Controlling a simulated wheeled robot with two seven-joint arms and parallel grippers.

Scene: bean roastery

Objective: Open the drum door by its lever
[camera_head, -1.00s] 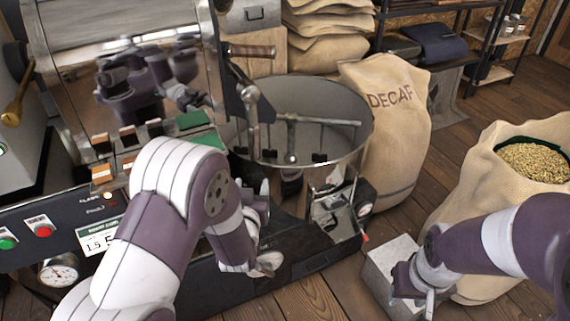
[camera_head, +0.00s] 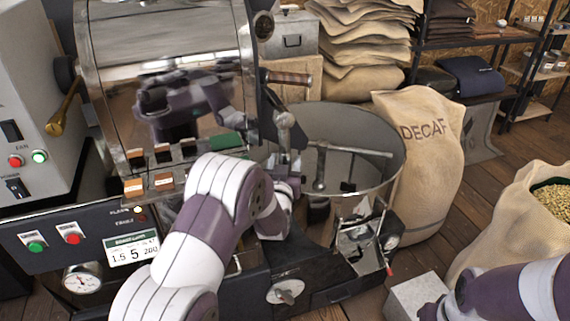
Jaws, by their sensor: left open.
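The steel roaster drum (camera_head: 165,45) stands at the upper left, with its dark front plate (camera_head: 246,60) seen nearly edge-on. A grey lever with a rounded knob (camera_head: 284,119) hangs at that front, above the cooling bin. My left gripper (camera_head: 284,166) is open just below the lever, its fingers pointing up; I cannot tell whether they touch it. My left forearm hides part of the machine below. The door itself is hard to make out at this angle. My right gripper (camera_head: 430,312) is at the bottom edge, cut off and unclear.
The round cooling bin (camera_head: 375,165) with stirring arms is right of the lever. A wooden handle (camera_head: 290,78) sticks out above it. A DECAF sack (camera_head: 425,170) stands behind, and a grey box (camera_head: 415,294) is on the floor near my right arm.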

